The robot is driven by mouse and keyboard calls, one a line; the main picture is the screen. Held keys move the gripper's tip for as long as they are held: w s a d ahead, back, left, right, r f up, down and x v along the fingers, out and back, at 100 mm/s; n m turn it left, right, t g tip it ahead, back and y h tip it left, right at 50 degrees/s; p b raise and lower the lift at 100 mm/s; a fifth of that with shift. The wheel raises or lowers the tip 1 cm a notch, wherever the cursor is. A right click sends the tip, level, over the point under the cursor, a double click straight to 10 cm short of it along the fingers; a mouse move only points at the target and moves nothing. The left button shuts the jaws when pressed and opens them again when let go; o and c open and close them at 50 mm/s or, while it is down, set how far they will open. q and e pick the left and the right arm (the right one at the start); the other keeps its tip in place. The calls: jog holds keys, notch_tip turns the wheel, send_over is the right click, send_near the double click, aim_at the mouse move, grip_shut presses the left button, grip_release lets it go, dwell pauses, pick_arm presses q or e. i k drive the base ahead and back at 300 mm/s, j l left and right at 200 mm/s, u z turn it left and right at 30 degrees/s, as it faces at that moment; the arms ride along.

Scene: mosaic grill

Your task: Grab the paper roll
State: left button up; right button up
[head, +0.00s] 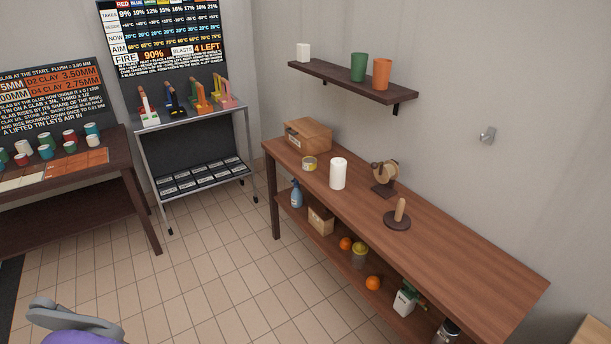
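The white paper roll (338,174) stands upright on the long brown wooden table (455,245) along the right wall. It is near the table's front edge, between a small tin and a tape dispenser. Nothing is touching the roll. Neither of my grippers is in view.
On the table are a cardboard box (308,135), a tin (309,164), a tape dispenser (385,178) and a wooden peg stand (398,216). A wall shelf (350,80) holds cups. The tiled floor (190,280) before the table is clear.

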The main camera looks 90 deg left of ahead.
aim_at(338, 165)
jog(key=u, duration=2.75)
jog(key=i+j+u, duration=0.25)
jog(key=i, duration=0.2)
jog(key=i+l+u, duration=0.35)
jog(key=i, duration=0.2)
jog(key=i+l+u, duration=0.35)
jog(key=i, duration=0.15)
jog(key=i+l+u, duration=0.1)
jog(key=l, duration=0.35)
jog(key=i+u, duration=0.05)
jog(key=i, duration=0.05)
